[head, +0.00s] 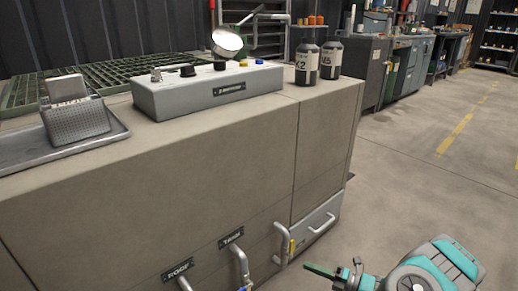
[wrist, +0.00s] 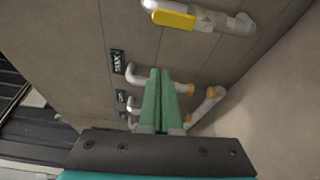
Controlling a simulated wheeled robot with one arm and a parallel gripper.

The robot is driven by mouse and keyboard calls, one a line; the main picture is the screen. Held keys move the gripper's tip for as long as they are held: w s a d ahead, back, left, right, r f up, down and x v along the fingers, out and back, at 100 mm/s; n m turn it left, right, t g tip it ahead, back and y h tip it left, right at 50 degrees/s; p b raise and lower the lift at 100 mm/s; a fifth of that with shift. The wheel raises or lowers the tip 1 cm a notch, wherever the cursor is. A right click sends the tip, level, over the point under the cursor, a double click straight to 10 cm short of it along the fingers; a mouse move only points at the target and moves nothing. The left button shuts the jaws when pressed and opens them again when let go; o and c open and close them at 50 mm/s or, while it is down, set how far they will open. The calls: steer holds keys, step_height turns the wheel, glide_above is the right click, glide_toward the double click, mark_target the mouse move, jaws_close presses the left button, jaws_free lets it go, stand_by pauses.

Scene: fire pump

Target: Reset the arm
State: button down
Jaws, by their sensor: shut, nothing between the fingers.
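My gripper (head: 322,271) is low at the right in the head view, in front of the cabinet (head: 170,175). In the wrist view its green fingers (wrist: 160,98) lie side by side, shut with nothing between them. The arm behind it is teal and grey. The fingers point toward the cabinet front and look apart from the pipes there, though the exact gap cannot be told.
Pipes labelled ROOF (head: 178,270) and TANK (head: 232,238) stick out of the cabinet, with a yellow-handled valve (head: 291,248) beside them. A control box (head: 210,90), two dark bottles (head: 306,64) and a tray (head: 118,130) stand on top. Floor at right (head: 420,190) is clear.

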steer(key=s+a+r+n+g+h, duration=0.1)
steer(key=s+a+r+n+g, duration=0.6)
steer(key=a+r+n, duration=0.35)
steer(key=s+a+r+n+g, duration=0.65)
steer(key=a+r+n, duration=0.25)
steer(key=r+n, duration=0.3)
steer(key=s+r+n+g+h+p, duration=0.1)
steer(key=s+r+n+h, duration=0.15)
steer(key=s+n, duration=0.3)
steer(key=s+r+n+h, duration=0.1)
steer(key=s+n+h, duration=0.3)
steer(key=s, duration=0.3)
steer(key=s+d+r+n+t+h+p, duration=0.1)
steer(key=s+d+r+n+t+h, duration=0.2)
steer(key=s+d+n+h, duration=0.4)
steer(key=s+d+n, duration=0.2)
steer(key=s+d, duration=0.1)
steer(key=d, duration=0.1)
steer(key=shift+s+n, duration=0.3)
steer(key=shift+d, duration=0.1)
